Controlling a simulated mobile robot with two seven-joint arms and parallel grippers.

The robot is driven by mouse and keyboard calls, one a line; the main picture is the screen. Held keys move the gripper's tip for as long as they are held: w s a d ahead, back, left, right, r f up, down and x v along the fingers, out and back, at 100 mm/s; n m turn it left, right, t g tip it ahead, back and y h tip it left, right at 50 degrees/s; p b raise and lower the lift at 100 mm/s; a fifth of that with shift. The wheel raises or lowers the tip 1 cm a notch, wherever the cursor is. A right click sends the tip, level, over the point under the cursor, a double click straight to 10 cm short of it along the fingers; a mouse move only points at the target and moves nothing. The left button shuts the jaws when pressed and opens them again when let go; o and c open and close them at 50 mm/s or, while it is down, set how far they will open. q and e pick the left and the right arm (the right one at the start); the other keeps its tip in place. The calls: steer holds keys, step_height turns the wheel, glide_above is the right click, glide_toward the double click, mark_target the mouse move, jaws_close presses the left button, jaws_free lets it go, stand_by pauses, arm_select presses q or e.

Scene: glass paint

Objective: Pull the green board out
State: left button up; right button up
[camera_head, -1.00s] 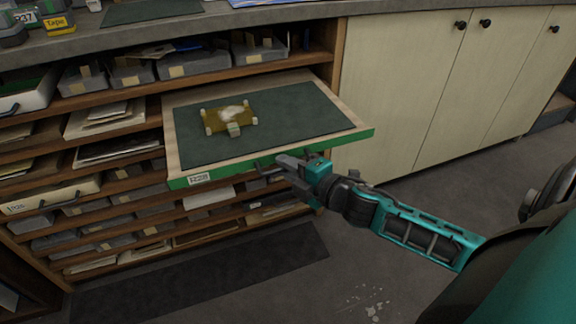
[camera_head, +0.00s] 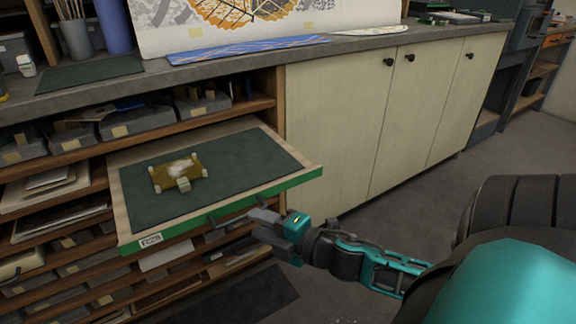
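The green board (camera_head: 213,215) is a flat tray with a green front edge, a pale wooden rim and a dark green top. It sticks well out of the shelf unit. A small label (camera_head: 151,240) is on its left front, and a dark handle (camera_head: 229,216) is at the middle of its front. An amber glass piece with pale blocks (camera_head: 178,173) lies on top. My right gripper (camera_head: 257,222) is just in front of the board, by the right end of the handle. Its finger gap does not show clearly. My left gripper is not in view.
Shelves with grey boxes (camera_head: 137,122) and papers are above and below the board. Cream cupboard doors (camera_head: 340,130) stand to the right. The grey counter (camera_head: 90,95) above holds a blue sheet (camera_head: 245,48) and jars. Open floor (camera_head: 440,175) lies in front.

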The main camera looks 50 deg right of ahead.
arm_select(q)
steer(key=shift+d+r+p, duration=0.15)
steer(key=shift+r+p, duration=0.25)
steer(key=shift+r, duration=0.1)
arm_select(e)
steer(key=v, duration=0.7)
arm_select(q)
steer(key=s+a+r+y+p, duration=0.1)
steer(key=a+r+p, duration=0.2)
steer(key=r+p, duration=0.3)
steer(key=p, duration=0.5)
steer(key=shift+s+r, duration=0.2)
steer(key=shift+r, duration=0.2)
arm_select(e)
steer(key=s+a+f+m+g, duration=0.1)
steer(key=a+m+g, duration=0.1)
steer(key=a+m, duration=0.5)
steer(key=s+a+f+m+g, duration=0.2)
steer(key=a+m+g, duration=0.1)
steer(key=a+m, duration=0.4)
steer(key=shift+a+f+m, duration=0.2)
steer(key=shift+m, duration=1)
steer(key=shift+h, duration=0.3)
